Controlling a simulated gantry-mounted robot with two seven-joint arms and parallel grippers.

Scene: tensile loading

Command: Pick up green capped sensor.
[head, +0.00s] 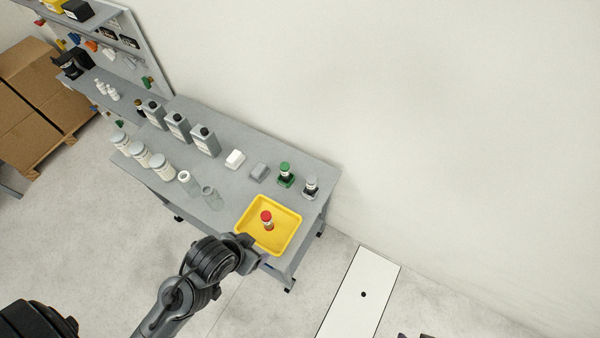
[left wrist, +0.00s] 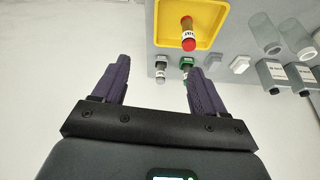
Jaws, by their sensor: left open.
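The green capped sensor (head: 285,170) stands upright in a small dark green base near the table's back right. In the left wrist view its green cap (left wrist: 186,61) shows beyond the right finger's tip, which hides part of it. My left gripper (head: 250,252) is at the table's front edge, beside the yellow tray and apart from the sensor. In the left wrist view the left gripper (left wrist: 157,65) has its fingers spread, with nothing between them. My right gripper cannot be made out.
A yellow tray (head: 291,217) holds a red capped sensor (head: 266,218). A grey capped sensor (head: 311,184) stands right of the green one. A grey block (head: 259,172) and a white block (head: 235,159) lie to its left. Bottles and jars fill the table's left side.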

